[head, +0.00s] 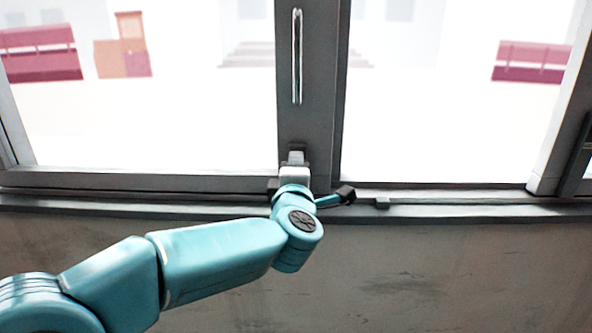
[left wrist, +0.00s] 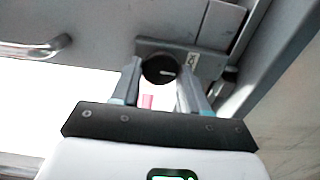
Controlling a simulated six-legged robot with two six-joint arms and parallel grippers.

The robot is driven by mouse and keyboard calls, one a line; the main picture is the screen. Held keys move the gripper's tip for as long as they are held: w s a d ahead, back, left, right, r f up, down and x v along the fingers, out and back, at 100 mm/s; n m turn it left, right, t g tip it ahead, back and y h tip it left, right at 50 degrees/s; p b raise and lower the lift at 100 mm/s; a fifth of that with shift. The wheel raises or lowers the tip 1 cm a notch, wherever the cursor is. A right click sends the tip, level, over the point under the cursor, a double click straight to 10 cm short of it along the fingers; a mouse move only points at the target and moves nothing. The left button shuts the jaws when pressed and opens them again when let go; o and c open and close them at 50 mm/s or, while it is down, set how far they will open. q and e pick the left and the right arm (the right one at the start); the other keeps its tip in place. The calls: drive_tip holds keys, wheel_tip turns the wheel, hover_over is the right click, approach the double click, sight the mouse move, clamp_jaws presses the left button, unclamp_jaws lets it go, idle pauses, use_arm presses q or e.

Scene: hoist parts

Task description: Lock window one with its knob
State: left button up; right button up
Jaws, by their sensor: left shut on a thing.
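A round black knob (left wrist: 160,69) with a white mark sits on a grey lock plate (left wrist: 181,54) on the window frame. In the left wrist view the white mark points to the right, and a small pale label is beside the knob. The fingers of my left gripper (left wrist: 160,84) are on either side of the knob and shut on it. In the head view my left gripper (head: 294,175) is at the bottom of the window's grey middle upright (head: 312,120), and it hides the knob. My right gripper is not in view.
A long metal pull handle (head: 297,56) is on the upright above my gripper; it also shows in the left wrist view (left wrist: 35,49).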

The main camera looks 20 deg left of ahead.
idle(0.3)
use_arm(q)
drive_tip(key=o, duration=1)
drive_tip(key=b+v, duration=0.3)
drive_tip(key=v, duration=1.3)
drive_tip(key=shift+s+b, duration=0.2)
drive_tip(key=shift+b, duration=0.1)
